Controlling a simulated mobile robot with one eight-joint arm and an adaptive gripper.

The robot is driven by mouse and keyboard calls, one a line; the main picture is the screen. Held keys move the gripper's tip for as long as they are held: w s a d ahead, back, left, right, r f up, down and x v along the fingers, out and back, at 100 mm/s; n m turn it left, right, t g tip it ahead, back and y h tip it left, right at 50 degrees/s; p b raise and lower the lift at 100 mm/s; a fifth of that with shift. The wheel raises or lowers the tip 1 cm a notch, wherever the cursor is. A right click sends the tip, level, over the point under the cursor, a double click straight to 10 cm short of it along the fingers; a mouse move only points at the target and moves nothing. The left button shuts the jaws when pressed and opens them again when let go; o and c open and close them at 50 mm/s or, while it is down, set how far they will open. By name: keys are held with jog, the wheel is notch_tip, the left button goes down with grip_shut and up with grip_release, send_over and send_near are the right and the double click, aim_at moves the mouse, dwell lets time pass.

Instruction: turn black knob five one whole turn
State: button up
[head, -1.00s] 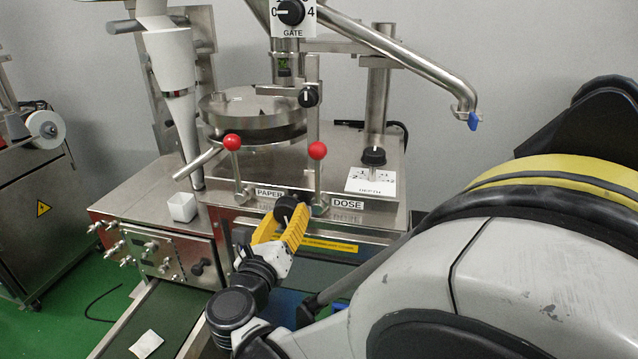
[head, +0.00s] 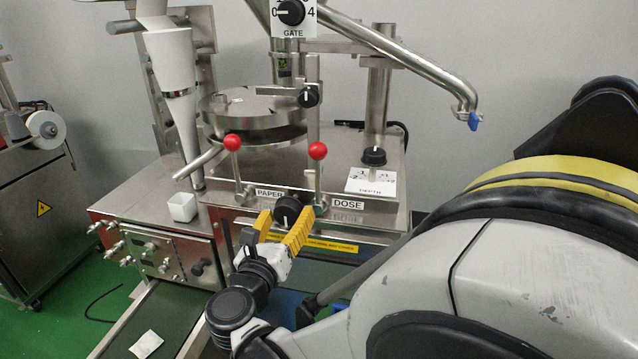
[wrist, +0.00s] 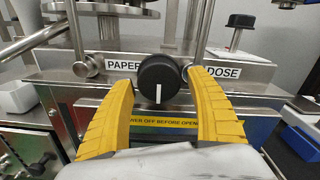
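A round black knob (head: 287,209) sits on the front of the steel machine, between the PAPER and DOSE labels. In the wrist view the black knob (wrist: 159,78) is centred, and its white line points straight down. No number five shows on it. My gripper (head: 285,222) has yellow fingers and is open in front of the knob. In the wrist view my gripper (wrist: 159,85) has one finger on each side of the knob, with a gap on both sides. Other black knobs are the GATE knob (head: 291,12), the DEPTH knob (head: 374,157) and a small one (head: 308,96) on the post.
Two red-ball levers (head: 232,142) (head: 317,150) stand just above the knob, left and right. A yellow warning strip (wrist: 160,122) runs below it. A teabag (head: 146,344) lies on the belt below.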

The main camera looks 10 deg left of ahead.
jog(key=shift+s, duration=0.1)
jog(key=s, duration=1.1)
jog(key=shift+s+a, duration=0.4)
jog(key=shift+a, duration=0.05)
